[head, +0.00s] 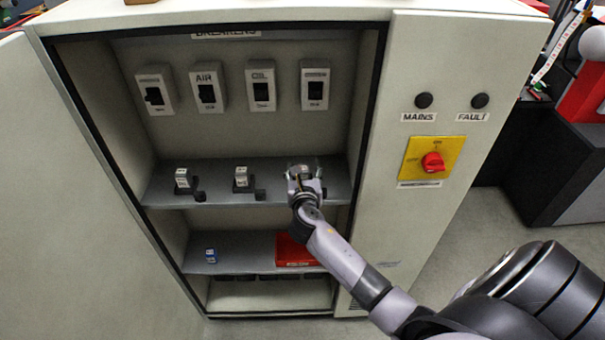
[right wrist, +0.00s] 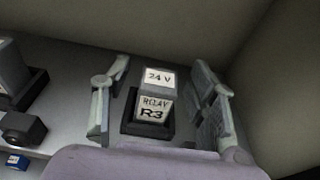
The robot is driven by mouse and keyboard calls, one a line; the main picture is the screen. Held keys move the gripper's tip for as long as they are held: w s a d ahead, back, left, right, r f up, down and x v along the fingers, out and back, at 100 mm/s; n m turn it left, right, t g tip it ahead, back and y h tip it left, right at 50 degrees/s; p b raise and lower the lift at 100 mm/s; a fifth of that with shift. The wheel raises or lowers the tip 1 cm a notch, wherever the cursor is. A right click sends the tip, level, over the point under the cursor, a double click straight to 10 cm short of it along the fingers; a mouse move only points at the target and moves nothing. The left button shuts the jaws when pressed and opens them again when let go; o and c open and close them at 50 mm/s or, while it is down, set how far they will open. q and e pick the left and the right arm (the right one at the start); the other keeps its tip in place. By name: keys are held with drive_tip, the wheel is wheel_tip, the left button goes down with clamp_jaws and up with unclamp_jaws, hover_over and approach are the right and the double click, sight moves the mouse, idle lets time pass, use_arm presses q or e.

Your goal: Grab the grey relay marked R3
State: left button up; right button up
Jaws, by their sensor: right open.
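The grey relay marked R3 (right wrist: 154,106) stands upright in a dark socket (right wrist: 147,130) in the right wrist view, with a 24 V label on its top. My right gripper (right wrist: 160,100) is open, with one finger on each side of the relay and a gap visible on both sides. In the head view my right gripper (head: 304,176) is at the right part of the upper shelf (head: 215,195) and hides most of the relay. My left gripper is not in view.
Two other relays stand on the same shelf, one at left (head: 183,178) and one in the middle (head: 241,176). A blue relay (head: 211,255) and a red bin (head: 295,251) are on the lower shelf. Several breakers (head: 207,91) line the back wall. The cabinet's right inner wall is close to my gripper.

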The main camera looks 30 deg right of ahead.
drive_tip(key=shift+w+d+f, duration=0.15)
drive_tip(key=shift+w, duration=0.2)
drive_tip(key=shift+c, duration=0.2)
drive_tip(key=shift+c, duration=0.6)
clamp_jaws()
